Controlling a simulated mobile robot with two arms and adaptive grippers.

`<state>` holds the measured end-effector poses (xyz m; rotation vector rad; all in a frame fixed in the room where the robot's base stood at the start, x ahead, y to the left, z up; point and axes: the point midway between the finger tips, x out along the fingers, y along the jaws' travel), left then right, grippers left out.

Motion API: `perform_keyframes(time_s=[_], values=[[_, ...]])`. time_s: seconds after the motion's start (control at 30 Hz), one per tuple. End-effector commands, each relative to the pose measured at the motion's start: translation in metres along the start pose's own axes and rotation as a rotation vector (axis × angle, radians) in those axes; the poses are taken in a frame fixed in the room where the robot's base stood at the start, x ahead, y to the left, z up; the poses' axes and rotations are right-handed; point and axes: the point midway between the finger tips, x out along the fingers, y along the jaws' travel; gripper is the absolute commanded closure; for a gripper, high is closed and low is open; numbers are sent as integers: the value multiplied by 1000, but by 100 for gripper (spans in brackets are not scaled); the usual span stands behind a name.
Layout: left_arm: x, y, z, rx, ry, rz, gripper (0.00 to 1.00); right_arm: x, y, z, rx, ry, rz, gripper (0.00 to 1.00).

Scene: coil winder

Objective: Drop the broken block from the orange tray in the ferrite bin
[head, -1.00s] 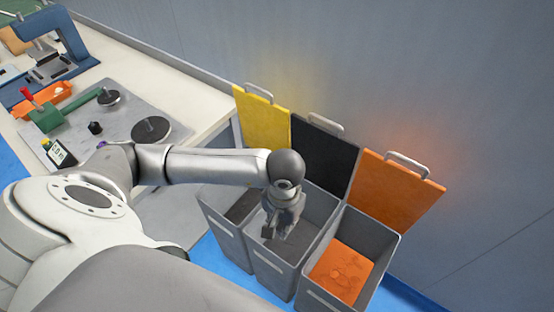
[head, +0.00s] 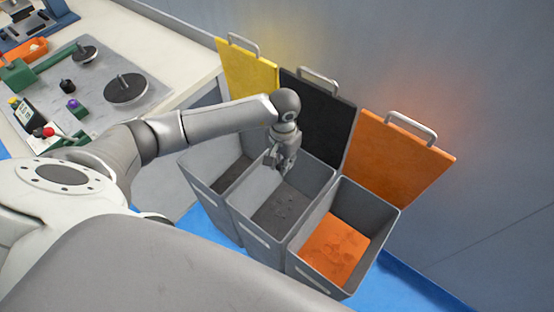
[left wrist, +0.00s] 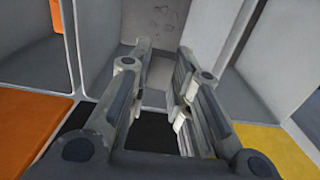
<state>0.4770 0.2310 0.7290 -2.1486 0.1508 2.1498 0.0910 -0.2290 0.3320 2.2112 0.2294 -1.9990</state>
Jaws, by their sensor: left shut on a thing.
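My left gripper (head: 277,168) hangs over the middle bin (head: 238,205), the one with the black lid (head: 318,118), near that lid. In the left wrist view its two fingers (left wrist: 160,85) point down into a grey bin. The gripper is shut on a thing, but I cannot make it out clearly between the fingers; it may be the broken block. Small dark bits (head: 285,206) lie on the middle bin's dark floor. My right gripper is not in view.
A bin with a yellow lid (head: 248,68) stands left of the middle one. A bin with an orange lid (head: 403,158) and orange floor stands right. The wall is close behind the lids. The bench (head: 175,50) holds spools and a green fixture.

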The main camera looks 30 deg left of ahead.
Motion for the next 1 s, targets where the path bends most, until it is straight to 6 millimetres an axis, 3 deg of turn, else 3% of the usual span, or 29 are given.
perform_keyframes(time_s=[0.03, 0.2, 0.5, 0.53, 0.7, 1.0], values=[[10, 0, 1, -2, -3, 1, 100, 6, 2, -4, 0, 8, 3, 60], [25, 1, 0, 0, 0, 2, 100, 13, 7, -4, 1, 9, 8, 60], [28, 0, 0, -1, 1, 0, 100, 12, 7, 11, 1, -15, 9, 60], [28, 0, 0, -1, 1, 0, 80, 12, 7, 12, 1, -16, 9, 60], [27, 0, 0, -1, 1, 0, 58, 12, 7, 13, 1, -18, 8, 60], [27, 0, 0, -1, 1, 0, 56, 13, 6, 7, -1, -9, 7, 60]])
